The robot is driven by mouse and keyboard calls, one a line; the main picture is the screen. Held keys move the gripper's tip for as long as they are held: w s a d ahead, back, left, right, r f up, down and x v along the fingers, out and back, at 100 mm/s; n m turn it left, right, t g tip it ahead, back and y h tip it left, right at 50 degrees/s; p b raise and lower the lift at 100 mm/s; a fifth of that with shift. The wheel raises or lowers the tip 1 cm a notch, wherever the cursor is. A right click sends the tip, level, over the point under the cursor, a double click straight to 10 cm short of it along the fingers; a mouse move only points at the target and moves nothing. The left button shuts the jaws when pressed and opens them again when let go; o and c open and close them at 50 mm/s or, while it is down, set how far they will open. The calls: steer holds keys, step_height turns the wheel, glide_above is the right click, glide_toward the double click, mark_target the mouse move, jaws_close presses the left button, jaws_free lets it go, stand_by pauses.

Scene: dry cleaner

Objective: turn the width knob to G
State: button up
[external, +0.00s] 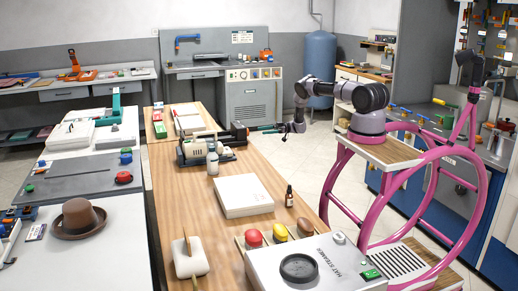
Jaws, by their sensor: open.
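I cannot make out a width knob or a letter G for certain in the external view; any such marks are too small to read. A grey cabinet machine (255,103) at the back wall has a row of small round dials or buttons (254,74) along its upper front.
A brown hat (78,218) lies on the left table. A blue tank (319,56) stands behind my arm.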

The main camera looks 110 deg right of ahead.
steer(key=shift+s, duration=0.85)
steer(key=w+m, duration=0.4)
steer(key=m, duration=0.8)
steer(key=w+m, duration=0.3)
steer(key=m, duration=0.9)
steer(key=w+m, duration=0.4)
steer(key=m, duration=0.8)
steer(key=shift+w, duration=0.35)
